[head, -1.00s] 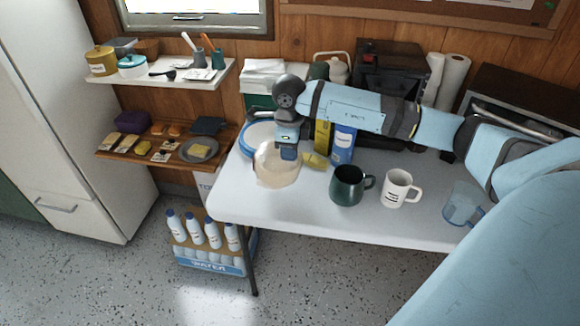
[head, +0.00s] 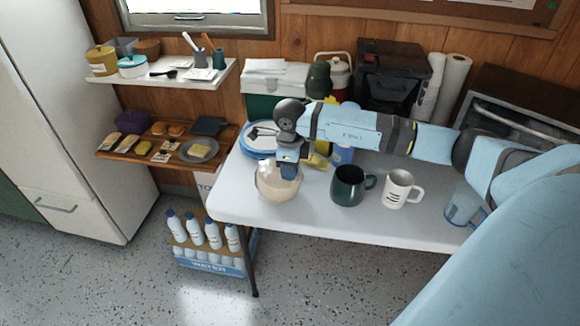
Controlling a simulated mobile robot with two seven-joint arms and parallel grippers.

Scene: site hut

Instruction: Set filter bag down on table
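The filter bag (head: 272,187) is a rounded, cream-coloured, thin-looking thing near the left front part of the white table (head: 325,222). My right gripper (head: 288,175) points down at its upper right side, with the fingers at its rim, and appears shut on it. The fingertips are partly hidden against the bag. The bag is at or just above the tabletop; I cannot tell if its underside touches. My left gripper is not in view.
A dark green mug (head: 348,187), a white mug (head: 398,190) and a clear blue jug (head: 462,207) stand to the right. Blue-rimmed plates (head: 258,142) lie behind the bag. The front strip of the table is clear. Water bottles (head: 212,235) stand below left.

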